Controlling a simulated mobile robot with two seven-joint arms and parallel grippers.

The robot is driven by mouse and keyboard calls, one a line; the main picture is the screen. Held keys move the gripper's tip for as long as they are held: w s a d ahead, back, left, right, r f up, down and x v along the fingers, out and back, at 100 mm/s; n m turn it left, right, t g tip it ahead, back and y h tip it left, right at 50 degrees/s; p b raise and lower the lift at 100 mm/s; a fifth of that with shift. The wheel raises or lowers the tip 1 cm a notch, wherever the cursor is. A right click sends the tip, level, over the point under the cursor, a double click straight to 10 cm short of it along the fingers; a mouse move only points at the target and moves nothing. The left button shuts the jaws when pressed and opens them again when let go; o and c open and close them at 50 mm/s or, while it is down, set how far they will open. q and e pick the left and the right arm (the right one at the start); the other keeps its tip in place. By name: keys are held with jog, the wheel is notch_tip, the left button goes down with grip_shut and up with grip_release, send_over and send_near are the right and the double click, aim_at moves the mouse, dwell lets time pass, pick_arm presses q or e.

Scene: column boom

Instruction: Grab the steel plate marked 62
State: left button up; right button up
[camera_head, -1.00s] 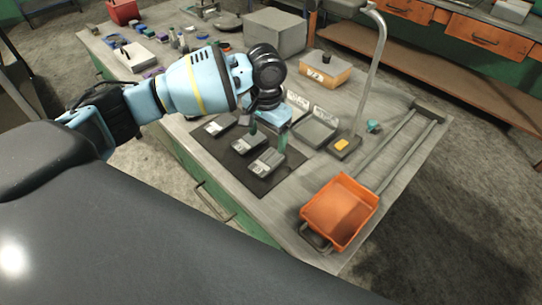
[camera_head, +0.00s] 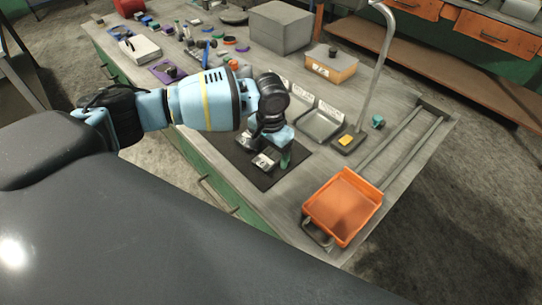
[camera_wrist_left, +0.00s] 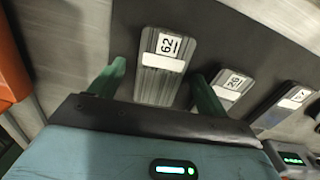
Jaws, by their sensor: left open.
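The steel plate marked 62 (camera_wrist_left: 158,82) is a ribbed grey block with a white label, lying on a dark mat (camera_head: 258,181). In the left wrist view it sits between the green fingers of my left gripper (camera_wrist_left: 158,89), which is open. Its near end is hidden behind the gripper body. In the head view the plate (camera_head: 263,163) shows partly beneath the left gripper (camera_head: 273,157). I cannot tell whether the fingers touch it. My right gripper is not in view.
A similar plate marked 26 (camera_wrist_left: 232,85) lies close beside the right finger, with another plate (camera_wrist_left: 293,98) beyond it. An orange bin (camera_head: 343,207) stands at the bench's front right. A lamp post (camera_head: 373,75) and grey tray (camera_head: 320,125) stand behind the mat.

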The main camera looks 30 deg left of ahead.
aim_at(271, 155)
pick_arm(q)
jog(key=shift+r, duration=0.1)
jog(key=c, duration=1.5)
jog(key=shift+r+p, duration=0.4)
jog(key=shift+r, duration=4.65)
jog(key=shift+c, duration=0.2)
